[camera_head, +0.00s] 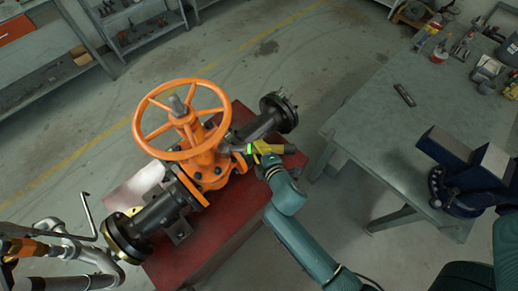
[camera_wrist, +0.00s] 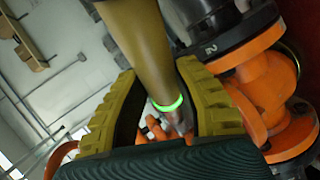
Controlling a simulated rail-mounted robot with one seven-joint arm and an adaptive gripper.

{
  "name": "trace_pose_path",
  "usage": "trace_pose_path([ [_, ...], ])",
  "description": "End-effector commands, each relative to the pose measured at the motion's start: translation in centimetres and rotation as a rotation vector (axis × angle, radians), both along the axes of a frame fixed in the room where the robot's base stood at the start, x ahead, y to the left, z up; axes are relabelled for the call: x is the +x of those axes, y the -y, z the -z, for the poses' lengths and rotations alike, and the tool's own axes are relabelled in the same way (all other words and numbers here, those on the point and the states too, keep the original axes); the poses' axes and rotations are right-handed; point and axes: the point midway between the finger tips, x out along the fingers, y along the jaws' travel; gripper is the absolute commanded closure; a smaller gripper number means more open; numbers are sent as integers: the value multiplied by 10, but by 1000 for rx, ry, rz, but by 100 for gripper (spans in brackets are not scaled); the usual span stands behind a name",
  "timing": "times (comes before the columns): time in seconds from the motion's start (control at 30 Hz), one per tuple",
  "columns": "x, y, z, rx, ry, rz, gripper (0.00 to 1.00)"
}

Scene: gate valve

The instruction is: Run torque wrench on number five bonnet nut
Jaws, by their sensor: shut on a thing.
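The orange gate valve (camera_head: 208,160) sits on a red stand, with its handwheel (camera_head: 143,127) on top. My gripper (camera_head: 262,149) is at the right of the valve's bonnet, with its yellow fingers shut on the torque wrench. The wrench's dark handle (camera_head: 288,149) points right and its grey head end reaches left to the bonnet; its contact with a nut cannot be made out. In the wrist view my gripper (camera_wrist: 160,72) straddles the wrench (camera_wrist: 143,50), whose green ring glows. Dark nuts show on the bonnet flange, but number five cannot be told.
The red stand (camera_head: 240,207) carries the valve and its dark pipe flanges. A grey workbench (camera_head: 375,125) with a blue vise (camera_head: 462,165) stands right. Grey pipework (camera_head: 75,245) is at lower left. Shelves (camera_head: 50,75) line the back left. Open floor lies behind the valve.

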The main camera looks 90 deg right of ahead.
Motion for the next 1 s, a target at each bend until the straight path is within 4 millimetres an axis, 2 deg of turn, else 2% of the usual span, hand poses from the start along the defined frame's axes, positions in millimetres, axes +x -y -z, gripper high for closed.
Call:
trace_pose_path([
  [1.0,2,1,2,-7,4,-1,100],
])
